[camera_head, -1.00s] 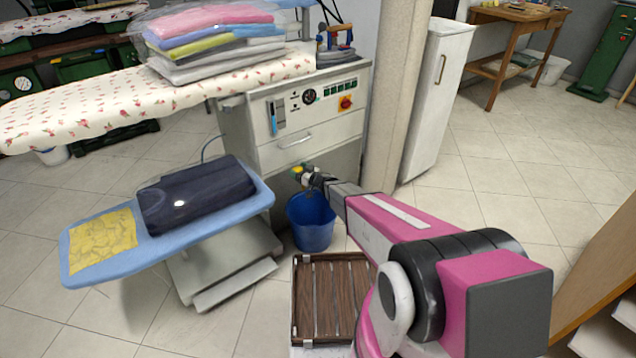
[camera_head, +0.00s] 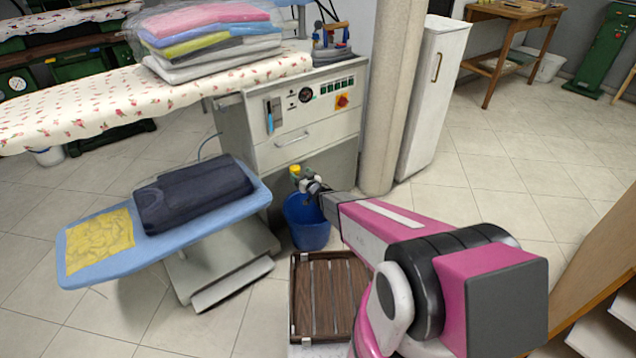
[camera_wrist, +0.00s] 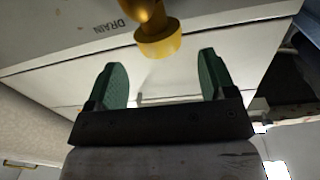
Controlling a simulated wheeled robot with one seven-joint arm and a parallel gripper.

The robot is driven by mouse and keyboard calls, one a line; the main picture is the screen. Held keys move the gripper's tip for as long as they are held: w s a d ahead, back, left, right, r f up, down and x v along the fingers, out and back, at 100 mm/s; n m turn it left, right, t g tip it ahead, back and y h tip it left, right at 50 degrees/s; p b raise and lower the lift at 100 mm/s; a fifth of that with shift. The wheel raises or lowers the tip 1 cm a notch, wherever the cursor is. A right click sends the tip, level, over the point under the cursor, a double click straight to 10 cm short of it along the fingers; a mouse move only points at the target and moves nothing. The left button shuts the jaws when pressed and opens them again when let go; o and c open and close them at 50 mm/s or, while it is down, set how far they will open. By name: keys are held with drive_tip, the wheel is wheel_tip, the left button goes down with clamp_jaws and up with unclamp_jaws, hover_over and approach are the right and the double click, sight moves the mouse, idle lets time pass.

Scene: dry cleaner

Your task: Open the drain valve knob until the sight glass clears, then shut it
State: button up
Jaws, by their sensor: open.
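The yellow drain knob (camera_wrist: 158,46) hangs on a brass fitting beneath a panel marked DRAIN in the wrist view. In the head view the knob (camera_head: 295,170) shows at the bottom of the white machine. My gripper (camera_wrist: 162,80) is open and empty. Its two green fingers stand apart below the knob in the wrist picture, with no visible contact. In the head view my gripper (camera_head: 303,181) is close beside the knob. A vertical strip on the machine front, probably the sight glass (camera_head: 269,118), looks blue.
A blue bucket (camera_head: 306,228) stands on the floor below the knob. A brown slatted crate (camera_head: 343,310) lies in front of it. A blue padded board (camera_head: 90,262) with dark folded cloth is left; a round column (camera_head: 385,110) stands right of the machine.

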sight(297, 173)
drive_tip(key=shift+s+d+n+g+y, duration=0.85)
drive_tip(key=shift+d+n+g+y, duration=1.5)
drive_tip(key=shift+d, duration=0.65)
drive_tip(key=shift+y, duration=0.25)
drive_tip(key=x, duration=0.7)
drive_tip(key=f+x, duration=0.1)
drive_tip(key=x, duration=0.2)
drive_tip(key=shift+w+a, duration=0.15)
drive_tip(key=shift+w, duration=0.05)
drive_tip(key=shift+s+a+r+m+t, duration=0.1)
drive_tip(key=shift+a+m+t, duration=0.05)
drive_tip(key=shift+m+t, duration=0.15)
drive_tip(key=shift+m+t+h, duration=0.25)
drive_tip(key=shift+t+h, duration=0.1)
drive_tip(key=shift+h, duration=0.15)
drive_tip(key=shift+a+m+t+h, duration=0.1)
drive_tip(key=shift+m+t+h, duration=2.2)
drive_tip(key=shift+h, duration=0.7)
drive_tip(key=shift+m, duration=0.3)
